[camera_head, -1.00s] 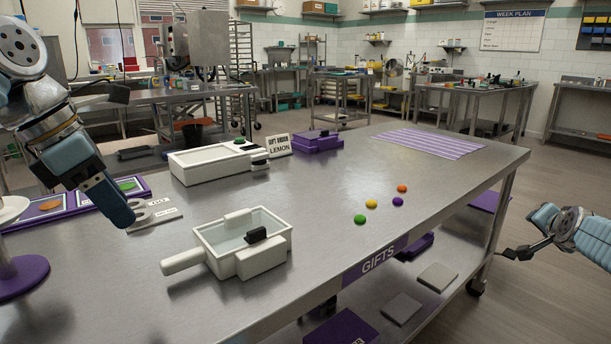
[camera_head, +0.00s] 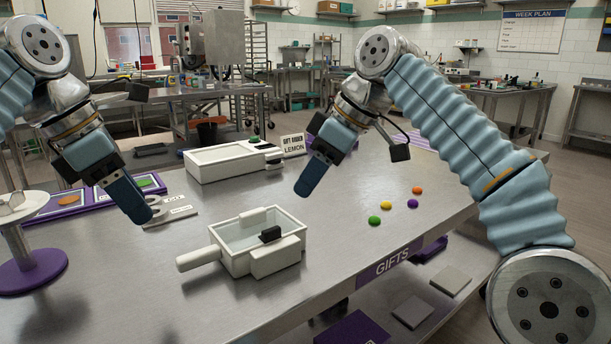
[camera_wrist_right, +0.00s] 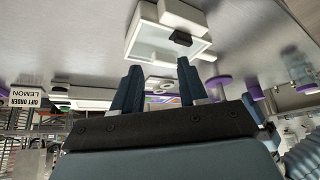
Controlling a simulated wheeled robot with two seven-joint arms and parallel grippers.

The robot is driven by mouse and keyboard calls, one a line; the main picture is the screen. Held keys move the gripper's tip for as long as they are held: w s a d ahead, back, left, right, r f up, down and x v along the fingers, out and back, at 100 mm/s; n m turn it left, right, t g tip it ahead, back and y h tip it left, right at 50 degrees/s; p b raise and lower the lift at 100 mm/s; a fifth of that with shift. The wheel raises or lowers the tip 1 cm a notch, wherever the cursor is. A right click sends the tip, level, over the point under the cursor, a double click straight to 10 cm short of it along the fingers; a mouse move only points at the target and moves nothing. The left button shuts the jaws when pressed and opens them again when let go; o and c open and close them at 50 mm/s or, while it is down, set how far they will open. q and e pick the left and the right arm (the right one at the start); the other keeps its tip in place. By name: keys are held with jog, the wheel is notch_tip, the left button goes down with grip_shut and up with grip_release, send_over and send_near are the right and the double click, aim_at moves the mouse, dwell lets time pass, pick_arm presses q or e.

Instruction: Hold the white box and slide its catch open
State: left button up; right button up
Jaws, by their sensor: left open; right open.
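The white box (camera_head: 236,262) sits on the steel table in the head view, with a handle on its left and a glassy open-looking top. A black catch (camera_head: 270,234) is on its near right side. The box also shows at the top of the right wrist view (camera_wrist_right: 136,40), with its black catch (camera_wrist_right: 180,38). My left gripper (camera_head: 146,216) is open and empty, above the table left of and behind the box. My right gripper (camera_head: 303,190) is open and empty, above the table behind and right of the box. Neither touches it.
A longer white box (camera_head: 225,165) stands behind, beside a lemon gift order sign (camera_head: 293,144). Several coloured gummies (camera_head: 386,205) lie to the right. A purple-based stand (camera_head: 35,270) is at the left, near purple picture trays (camera_head: 75,205). The table front is clear.

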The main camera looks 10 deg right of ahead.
aim_at(182, 257)
pick_arm(q)
jog(key=x, duration=1.3)
jog(key=shift+d+f, duration=0.1)
jog(key=shift+f, duration=0.35)
pick_arm(e)
jog(key=shift+s+a+r+n+g, duration=0.2)
jog(key=shift+s+a+n+g, duration=0.1)
jog(key=shift+s+a+n, duration=0.25)
jog(key=shift+s+a+r+n+g, duration=0.2)
jog(key=shift+s+a+n+g, duration=0.15)
jog(key=shift+s, duration=0.3)
pick_arm(q)
grip_shut()
dwell(1.2)
